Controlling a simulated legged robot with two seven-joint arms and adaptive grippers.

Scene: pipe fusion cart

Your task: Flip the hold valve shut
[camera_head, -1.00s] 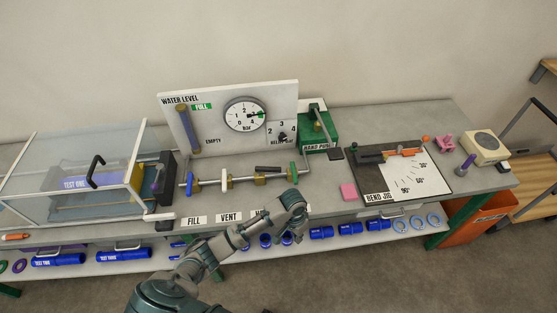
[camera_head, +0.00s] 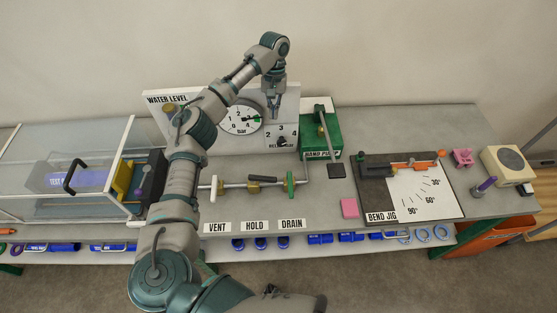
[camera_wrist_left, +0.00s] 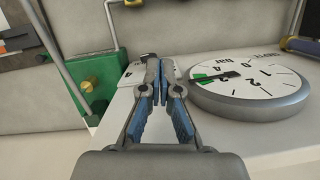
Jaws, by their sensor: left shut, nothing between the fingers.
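The hold valve is the brass valve with a black lever (camera_head: 262,179) on the pipe run, behind the HOLD label (camera_head: 255,226). Its lever lies roughly along the pipe. A white-handled valve (camera_head: 221,187) is to its left and a green-handled one (camera_head: 290,184) to its right. My left gripper (camera_head: 275,110) is high over the right part of the gauge panel, well above and behind the lever. In the left wrist view its fingers (camera_wrist_left: 155,75) are together with nothing between them. The hold valve is not seen there. My right gripper is not in view.
The pressure gauge (camera_head: 241,119) is on the upright panel, left of my left gripper; it is large in the wrist view (camera_wrist_left: 250,85). The green hand pump (camera_head: 321,140) stands to the right. A pink block (camera_head: 349,208) lies on the bench.

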